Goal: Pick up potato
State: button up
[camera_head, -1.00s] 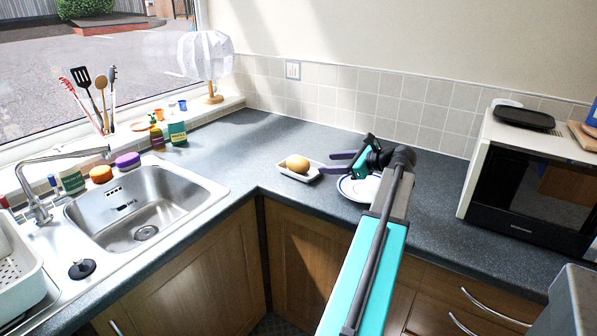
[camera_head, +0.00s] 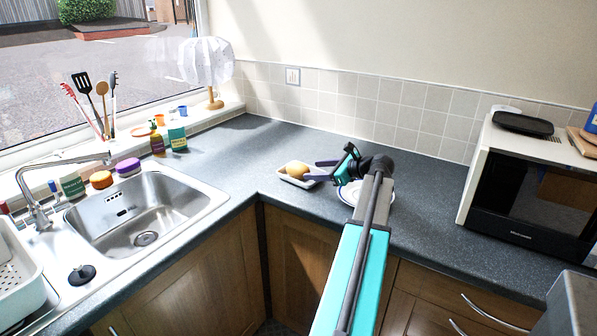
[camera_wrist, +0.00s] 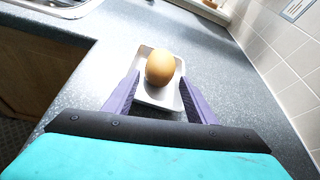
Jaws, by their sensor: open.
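The potato (camera_head: 296,172) is yellow-brown and rounded. It sits in a small white rectangular dish (camera_head: 287,180) on the dark grey counter, near the inner corner. In the wrist view the potato (camera_wrist: 160,67) lies ahead of and between the two purple fingers, with the dish (camera_wrist: 152,95) under it. My gripper (camera_head: 313,170) is open and reaches over the right edge of the dish, close to the potato. In the wrist view the fingertips (camera_wrist: 160,88) are spread on both sides of the dish's near part. I cannot tell if they touch the dish.
A white plate (camera_head: 384,196) with a blue rim lies right of the dish, partly hidden under my wrist. The steel sink (camera_head: 190,208) is to the left. A microwave (camera_head: 540,175) stands at the right. The tiled wall (camera_head: 400,110) is behind, with free counter between.

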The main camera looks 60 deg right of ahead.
aim_at(307, 169)
jog(key=shift+x, duration=0.95)
jog(key=shift+p+x, duration=0.5)
jog(key=shift+x, duration=2.1)
jog(key=shift+c, duration=0.4)
jog(key=c, duration=0.8)
jog(key=shift+o, duration=0.2)
jog(key=shift+r, duration=0.25)
